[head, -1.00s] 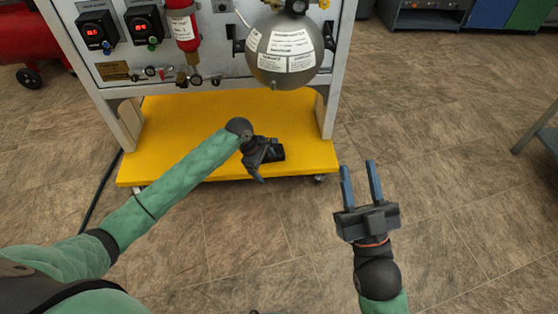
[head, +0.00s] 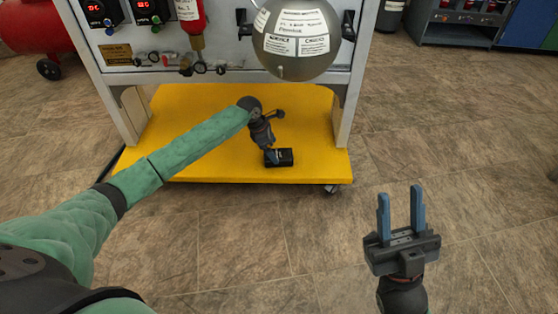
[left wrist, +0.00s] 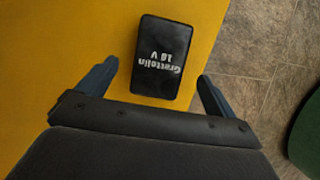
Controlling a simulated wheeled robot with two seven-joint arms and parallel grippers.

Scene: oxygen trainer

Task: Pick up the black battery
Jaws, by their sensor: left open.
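The black battery (head: 284,158) lies flat on the yellow platform, near its front edge. In the left wrist view the battery (left wrist: 163,57) shows white lettering with "18 V" and appears upside down. My left gripper (head: 268,149) is just above and behind the battery, pointing down. In the left wrist view my left gripper (left wrist: 157,72) is open, with one blue finger on each side of the battery's near end and a gap on both sides. My right gripper (head: 400,194) is open and empty, in front of the platform to the right.
The yellow platform (head: 200,150) is the low base of a wheeled trainer rack. A grey sphere (head: 295,40) with labels and a red cylinder (head: 191,18) hang above it. The tiled floor (head: 240,240) in front is clear.

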